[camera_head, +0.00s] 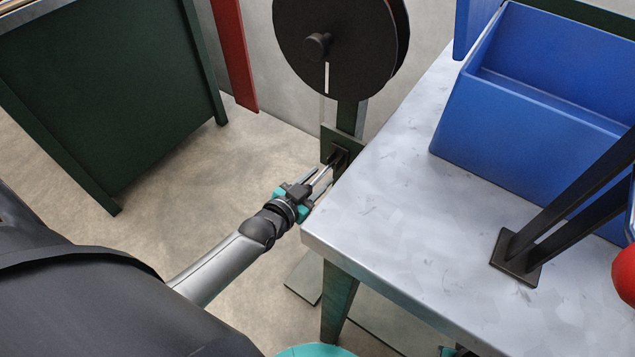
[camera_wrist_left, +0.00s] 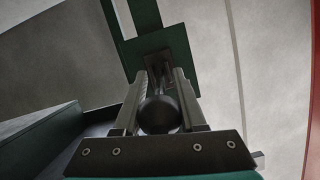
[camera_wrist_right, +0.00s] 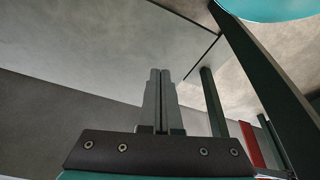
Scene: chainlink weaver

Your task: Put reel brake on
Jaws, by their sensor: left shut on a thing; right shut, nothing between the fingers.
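The reel (camera_head: 340,45) is a large black disc with a hub knob and a white mark, on a green post (camera_head: 350,117). Below it, a green plate (camera_head: 327,140) carries a dark bracket. My left gripper (camera_head: 328,170) reaches to this bracket beside the table corner. In the left wrist view its fingers (camera_wrist_left: 158,78) are shut on the brake lever (camera_wrist_left: 160,115), whose dark round knob sits between them. The lever runs towards the dark bracket (camera_wrist_left: 158,66) on the green plate. My right gripper (camera_wrist_right: 161,74) is shut and empty in the right wrist view, with floor beyond it.
A grey-topped table (camera_head: 390,240) stands right of my left gripper, its corner close by. It bears a blue bin (camera_head: 530,120) and a black two-bar stand (camera_head: 517,258). A dark green cabinet (camera_head: 110,90) and a red post (camera_head: 234,55) stand left. Floor between is clear.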

